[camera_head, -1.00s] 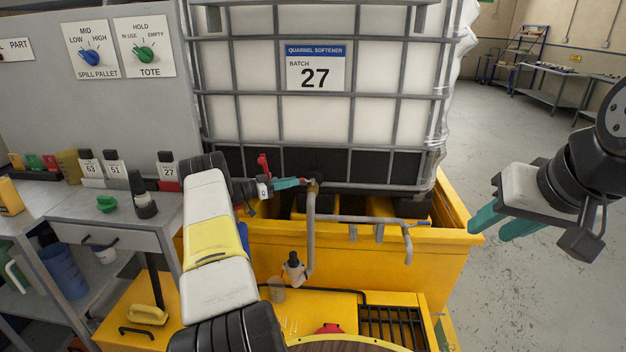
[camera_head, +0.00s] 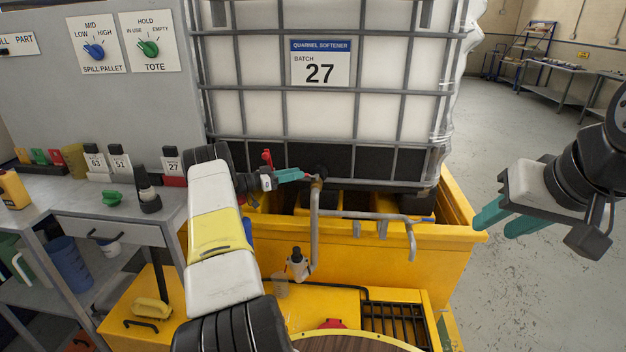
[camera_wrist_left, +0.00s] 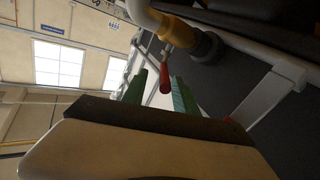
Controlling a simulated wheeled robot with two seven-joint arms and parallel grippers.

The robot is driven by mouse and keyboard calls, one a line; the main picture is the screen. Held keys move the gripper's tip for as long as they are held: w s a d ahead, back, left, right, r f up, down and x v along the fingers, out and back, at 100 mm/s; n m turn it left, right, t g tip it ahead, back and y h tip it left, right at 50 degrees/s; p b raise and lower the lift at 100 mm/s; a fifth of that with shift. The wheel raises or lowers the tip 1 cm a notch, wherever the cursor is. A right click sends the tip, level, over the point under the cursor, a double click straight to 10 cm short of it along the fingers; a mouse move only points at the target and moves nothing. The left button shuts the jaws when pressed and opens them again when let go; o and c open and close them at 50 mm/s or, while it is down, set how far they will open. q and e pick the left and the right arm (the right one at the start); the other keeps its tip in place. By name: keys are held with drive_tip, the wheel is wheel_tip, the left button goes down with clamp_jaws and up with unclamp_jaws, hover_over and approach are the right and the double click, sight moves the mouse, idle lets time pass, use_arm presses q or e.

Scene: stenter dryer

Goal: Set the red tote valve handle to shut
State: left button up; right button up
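The red valve handle (camera_wrist_left: 164,79) hangs from a brass-coloured valve fitting (camera_wrist_left: 174,31) in the left wrist view, appearing between my left gripper's green fingers. My left gripper (camera_wrist_left: 158,92) is open, with gaps beside the handle; contact is not clear. In the head view, my left gripper (camera_head: 290,176) points right at the tote's outlet, and a small red end (camera_head: 305,177) shows at its fingertips. The white caged tote (camera_head: 260,110) stands behind. My right gripper (camera_head: 507,218) is open and empty, away to the right.
A grey outlet pipe (camera_head: 314,235) runs down beside the valve. The yellow spill pallet (camera_head: 375,256) lies below. An upright red piece (camera_head: 267,157) shows behind my left gripper.

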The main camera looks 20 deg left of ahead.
use_arm(q)
wheel_tip(320, 180, up, 2)
drive_tip(key=shift+r, duration=0.1)
drive_tip(key=s+d, duration=0.3)
drive_tip(key=s, duration=0.4)
drive_tip(key=s+d+r, duration=0.1)
drive_tip(key=s+d, duration=0.2)
drive_tip(key=s, duration=0.4)
drive_tip(key=shift+s+d+r, duration=0.2)
drive_tip(key=shift+s+d, duration=0.1)
drive_tip(key=shift+d, duration=0.05)
